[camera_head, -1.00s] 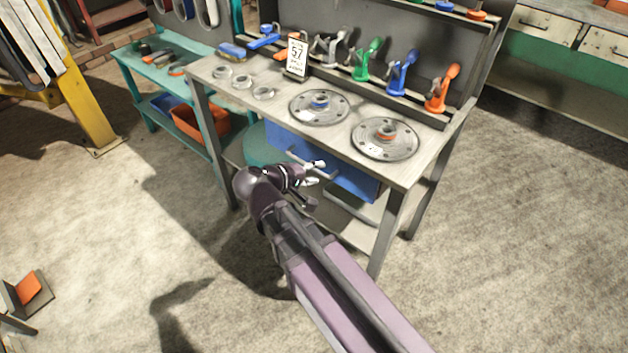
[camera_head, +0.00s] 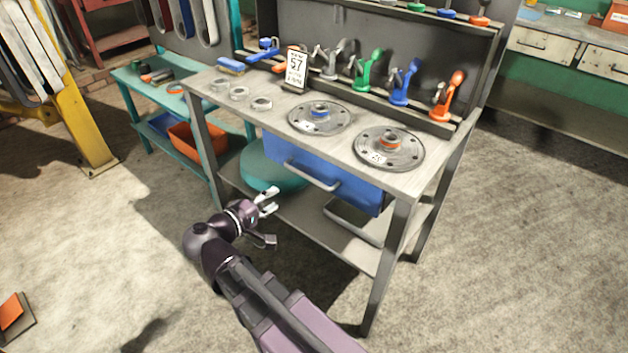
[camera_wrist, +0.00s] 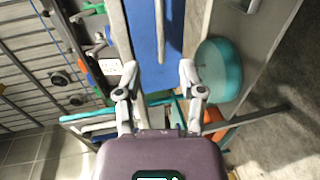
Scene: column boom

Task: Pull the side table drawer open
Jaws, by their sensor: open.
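The side table is a grey metal workbench (camera_head: 190,88) in the head view. Its blue drawer (camera_head: 352,190) hangs under the top, and its front looks roughly flush with the table edge. A pale bar handle (camera_head: 312,176) runs across the drawer front. My gripper (camera_head: 270,201) is open and empty, in front of the table, left of and below the handle. In the wrist view, the two fingers of my gripper (camera_wrist: 158,66) are spread apart. The blue drawer front (camera_wrist: 143,35) lies ahead of them, with the handle (camera_wrist: 160,30) in line with the gap, apart from the fingers.
A teal round object (camera_head: 268,172) sits on the lower shelf beside the drawer. Flanged discs (camera_head: 340,112) and several small rings lie on the tabletop. A teal bench (camera_head: 127,75) with an orange bin (camera_head: 190,145) stands left. Floor in front and right is clear.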

